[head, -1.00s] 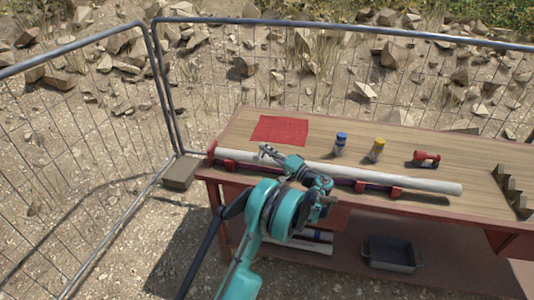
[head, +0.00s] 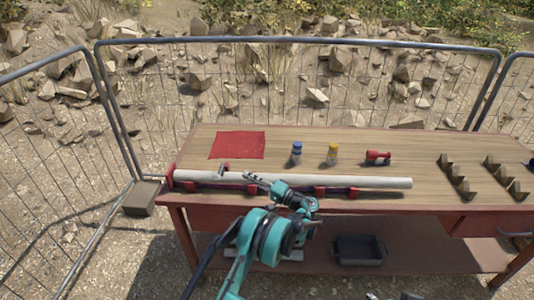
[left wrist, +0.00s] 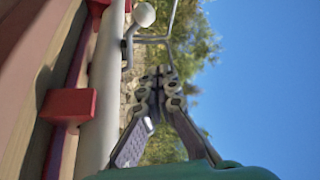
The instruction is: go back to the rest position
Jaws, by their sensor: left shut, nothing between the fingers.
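My left gripper (head: 252,180) is at the end of the teal arm, over the front part of the table by the long white pipe (head: 350,182). In the left wrist view its dark fingers (left wrist: 160,78) come together at the tips, shut with nothing between them. The pipe (left wrist: 103,85) and a red bracket (left wrist: 68,105) show beside the fingers there, apart from them. My right gripper is not seen.
Metal fencing (head: 300,40) stands behind.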

